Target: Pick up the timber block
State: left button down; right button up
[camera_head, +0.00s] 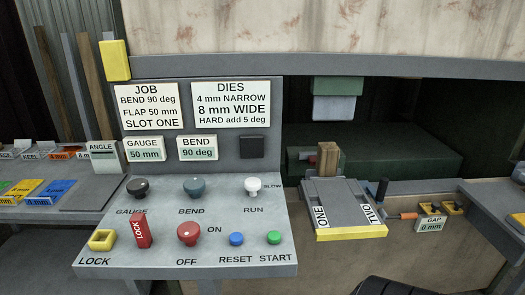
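A brown timber block (328,158) stands upright at the back end of a grey plate (337,193) marked ONE and TWO, right of the control console. Its lower end meets the back of the plate, and I cannot tell whether it rests on the plate or just behind it. A dark green machine bed is behind it. No gripper of mine can be made out in the head view. The block stands free of any gripper that I can see.
The console (180,250) with knobs and buttons juts out left of the plate. A grey and green press head (336,98) hangs above the block. An orange-handled tool (400,215) and a GAP gauge (430,222) lie right.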

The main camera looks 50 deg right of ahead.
aim_at(328, 153)
jog(key=z, duration=2.15)
